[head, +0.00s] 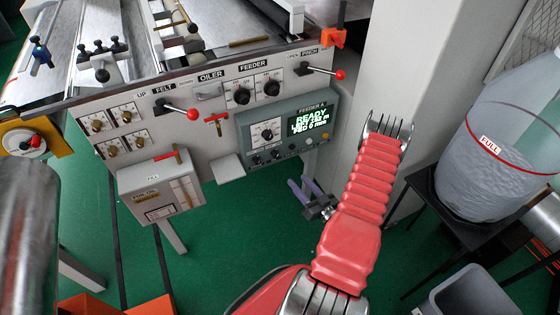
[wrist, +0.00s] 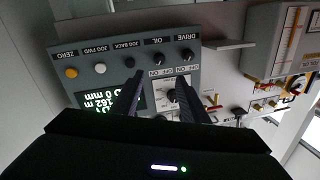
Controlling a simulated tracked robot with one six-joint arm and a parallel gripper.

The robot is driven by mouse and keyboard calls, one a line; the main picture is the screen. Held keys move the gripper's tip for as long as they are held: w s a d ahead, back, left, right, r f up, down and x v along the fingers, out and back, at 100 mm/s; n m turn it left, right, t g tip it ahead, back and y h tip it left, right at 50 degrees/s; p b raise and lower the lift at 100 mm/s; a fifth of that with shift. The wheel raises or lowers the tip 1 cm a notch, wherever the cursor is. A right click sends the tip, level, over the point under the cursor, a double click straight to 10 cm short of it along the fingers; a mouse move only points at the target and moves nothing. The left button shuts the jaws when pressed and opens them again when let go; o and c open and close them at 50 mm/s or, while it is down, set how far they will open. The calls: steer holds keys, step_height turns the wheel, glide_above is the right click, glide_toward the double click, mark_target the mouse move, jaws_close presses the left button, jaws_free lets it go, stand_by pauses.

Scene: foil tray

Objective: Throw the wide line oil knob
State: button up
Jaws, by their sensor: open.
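The oil knob (wrist: 159,58) is a small dark knob labelled OIL, with OFF and ON marks, on the grey-green control panel (wrist: 108,80), which shows upside down in the wrist view. The drive knob (wrist: 186,53) is beside it. In the head view this panel (head: 247,132) is headed FEEDER A, with small dark knobs along its bottom edge. My gripper (wrist: 160,75) is open and empty, its two dark fingers spread towards the panel, with the oil knob showing between and beyond their tips. In the head view my gripper (head: 299,182) is below and right of the panel. Which way the oil knob points is unclear.
Beside it are black, white and yellow buttons (wrist: 72,72) and a lit display (head: 311,118). A clear bin marked FULL (head: 490,175) stands on the right.

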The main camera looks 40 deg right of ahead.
mark_target(277, 157)
steer(key=shift+w, duration=0.15)
steer(key=w, duration=0.4)
steer(key=w+d, duration=0.1)
steer(key=w, duration=0.4)
steer(key=w+d, duration=0.1)
steer(key=w, duration=0.3)
steer(key=shift+w, duration=0.2)
steer(key=shift+c, duration=0.6)
jaws_close()
